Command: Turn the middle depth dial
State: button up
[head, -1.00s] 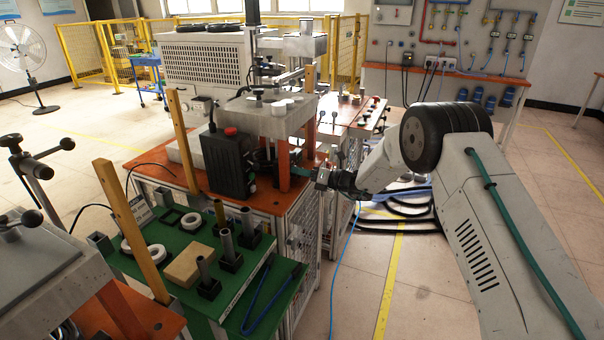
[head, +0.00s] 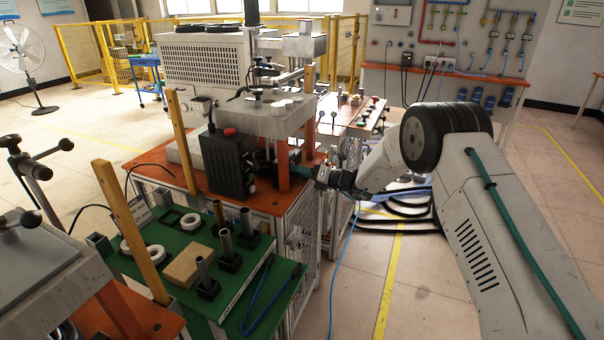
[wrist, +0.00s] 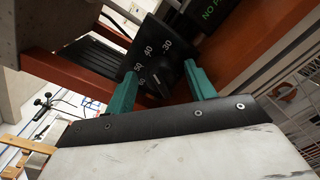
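A black dial (wrist: 160,79) sits on a dark plate (wrist: 146,52) marked with white numbers, among them 30, 40 and 50, in the wrist view. My gripper (wrist: 161,88) has two green fingers, spread apart on either side of the dial. Gaps show between the dial and both fingers, so it looks open and not touching. In the head view my gripper (head: 304,171) reaches the right side of the press, by its orange posts. The dial cannot be made out there. No other depth dial is clear in either view.
An orange post (head: 283,163) and the press's grey top plate (head: 268,113) stand close to my gripper. A black box with a red button (head: 227,165) is left of it. A green bench (head: 180,233) with parts is nearer.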

jog(key=shift+s+a+f, duration=0.1)
jog(key=shift+f, duration=0.05)
jog(key=shift+n, duration=0.9)
jog(key=n, duration=0.3)
jog(key=shift+n, duration=0.3)
jog(key=n, duration=0.5)
jog(key=shift+s, duration=0.15)
jog(key=v, duration=0.8)
jog(key=s+d+r+n+g+h, duration=0.2)
jog(key=s+r+n, duration=0.4)
jog(key=s+r, duration=0.4)
jog(key=s+d+r+n+g+h, duration=0.2)
jog(key=s+r+n+g, duration=0.3)
jog(key=s+r, duration=0.5)
jog(key=shift+s+r+n, duration=0.2)
jog(key=shift+s+n, duration=0.2)
jog(key=shift+s, duration=1.2)
